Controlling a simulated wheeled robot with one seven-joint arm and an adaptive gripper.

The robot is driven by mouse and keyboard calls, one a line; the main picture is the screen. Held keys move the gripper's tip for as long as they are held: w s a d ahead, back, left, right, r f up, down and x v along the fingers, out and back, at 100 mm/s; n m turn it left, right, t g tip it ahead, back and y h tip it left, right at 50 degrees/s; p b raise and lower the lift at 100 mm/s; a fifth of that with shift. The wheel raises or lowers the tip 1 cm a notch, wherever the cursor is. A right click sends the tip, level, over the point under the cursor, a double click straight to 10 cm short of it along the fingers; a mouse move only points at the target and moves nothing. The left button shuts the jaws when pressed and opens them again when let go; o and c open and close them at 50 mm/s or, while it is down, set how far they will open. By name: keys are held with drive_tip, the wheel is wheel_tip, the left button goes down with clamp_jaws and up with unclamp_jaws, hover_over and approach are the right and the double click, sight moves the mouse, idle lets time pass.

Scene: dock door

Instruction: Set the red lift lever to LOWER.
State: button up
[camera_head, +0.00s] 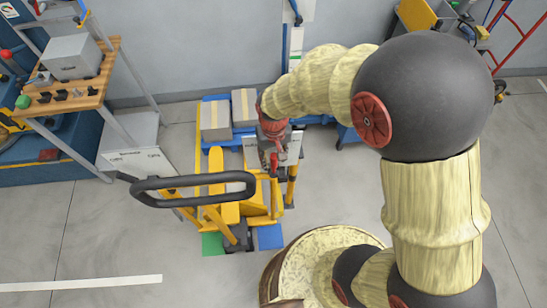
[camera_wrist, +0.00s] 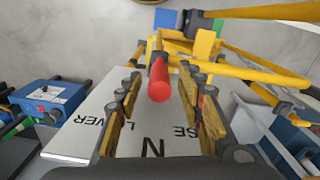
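The red lift lever (camera_wrist: 158,82) shows in the wrist view, seen nearly end-on with its round tip toward me. It stands between the two fingers of my gripper (camera_wrist: 161,74), which is open, with a gap on each side of the lever. Behind it is a white label plate (camera_wrist: 75,140) with upside-down lettering: a word at the left, an N in the middle, and letters ending in SE at the right, partly hidden by the fingers. The lever lines up roughly with the N. In the head view, my gripper (camera_head: 273,156) is over the yellow pallet jack (camera_head: 230,212).
The jack's black loop handle (camera_head: 195,188) sticks out toward the left. Boxes (camera_head: 215,120) stand on a blue pallet (camera_head: 211,143) behind. A wooden-topped bench (camera_head: 75,100) is at the left. A blue control box (camera_wrist: 48,97) shows in the wrist view. The front-left floor is clear.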

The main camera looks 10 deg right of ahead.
drive_tip(key=c, duration=0.3)
clamp_jaws()
idle(0.7)
